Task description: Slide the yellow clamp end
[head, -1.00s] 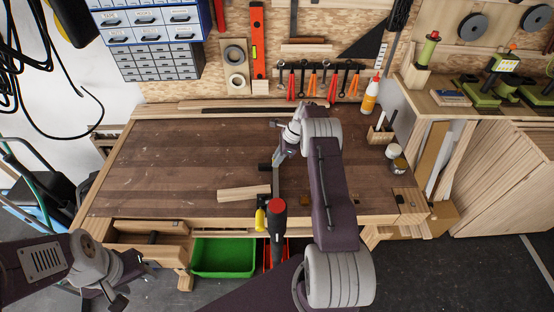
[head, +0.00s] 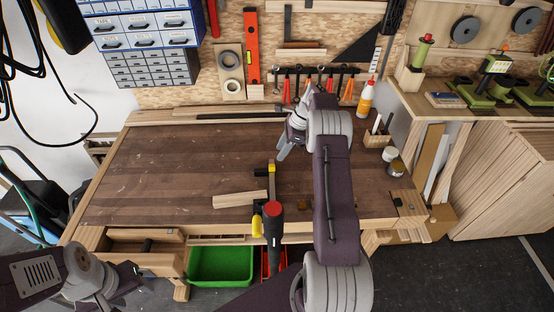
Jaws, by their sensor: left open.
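The clamp lies at the bench's front edge, its bar (head: 271,188) running back over the top. A yellow part (head: 257,226) sits at its front, beside a red-topped black handle (head: 272,232) hanging over the edge. A yellow and black end (head: 270,167) is at the bar's far end. A pale wood piece (head: 238,199) lies left of the bar, its right end close to it. My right gripper (head: 283,151) is above the bench, just beyond the far end and apart from it; its jaws are hard to make out. My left gripper (head: 129,285) is open and empty at lower left, away from the clamp.
An open drawer (head: 145,262) and a green bin (head: 221,266) are below the bench front. A glue bottle (head: 367,99), a wooden holder (head: 378,140) and small jars (head: 396,168) stand at the bench's right. The left of the benchtop (head: 165,165) is clear.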

